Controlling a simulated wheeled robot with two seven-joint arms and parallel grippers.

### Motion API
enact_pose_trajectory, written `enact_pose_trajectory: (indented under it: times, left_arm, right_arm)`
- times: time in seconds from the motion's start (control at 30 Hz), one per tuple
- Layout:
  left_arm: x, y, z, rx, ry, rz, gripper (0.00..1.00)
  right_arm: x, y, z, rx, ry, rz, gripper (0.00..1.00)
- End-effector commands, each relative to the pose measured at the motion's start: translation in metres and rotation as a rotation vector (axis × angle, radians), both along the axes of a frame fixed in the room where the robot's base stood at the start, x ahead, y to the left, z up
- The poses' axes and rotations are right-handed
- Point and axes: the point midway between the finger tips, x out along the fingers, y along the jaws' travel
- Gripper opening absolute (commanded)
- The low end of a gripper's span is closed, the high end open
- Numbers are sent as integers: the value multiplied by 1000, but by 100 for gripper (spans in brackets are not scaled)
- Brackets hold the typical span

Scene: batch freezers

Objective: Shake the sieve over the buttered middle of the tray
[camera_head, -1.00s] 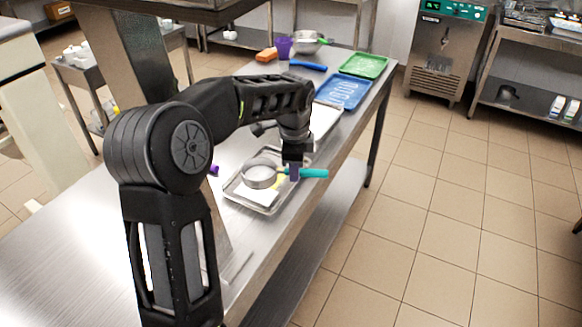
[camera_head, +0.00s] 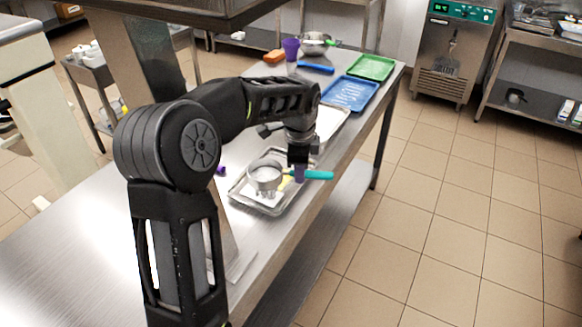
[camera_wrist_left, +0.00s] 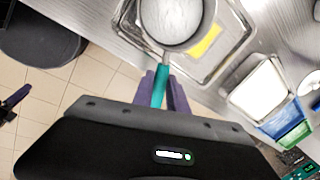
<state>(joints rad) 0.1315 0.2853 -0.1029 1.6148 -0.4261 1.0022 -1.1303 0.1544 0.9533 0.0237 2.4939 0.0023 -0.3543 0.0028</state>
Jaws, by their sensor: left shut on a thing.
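The sieve (camera_head: 264,178) is a grey metal bowl with a teal handle (camera_head: 318,175). My left gripper (camera_head: 299,174) is shut on the handle and holds the sieve above the metal tray (camera_head: 275,210). In the left wrist view the purple fingers (camera_wrist_left: 161,97) close around the handle, and white powder fills the sieve (camera_wrist_left: 170,15). A yellow buttered strip (camera_wrist_left: 206,41) shows on the tray beside the sieve; the sieve hides the rest. A white patch lies under the sieve in the head view. A purple-tipped part, probably my right gripper (camera_wrist_left: 14,98), shows at the wrist view's left edge.
A white-filled tray (camera_head: 330,122), a blue tray (camera_head: 350,93) and a green tray (camera_head: 371,67) stand farther along the steel table. A purple cup (camera_head: 291,48), an orange block (camera_head: 274,56) and a metal bowl (camera_head: 315,42) are at the far end. Bare steel is at front left.

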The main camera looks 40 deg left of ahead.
Motion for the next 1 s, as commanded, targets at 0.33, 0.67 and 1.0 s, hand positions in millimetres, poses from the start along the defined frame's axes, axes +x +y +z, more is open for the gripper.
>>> enact_pose_trajectory:
  times: [0.33, 0.67, 1.0]
  left_arm:
    - [0, -1, 1, 1, -1, 3, 0]
    - [-4, 34, 1, 1, 1, 3, 0]
    - [-3, 27, 0, 0, 0, -1, 0]
  right_arm:
    - [0, 0, 1, 0, 0, 0, 42]
    - [0, 0, 9, 0, 0, 0, 42]
    - [0, 0, 7, 0, 0, 0, 42]
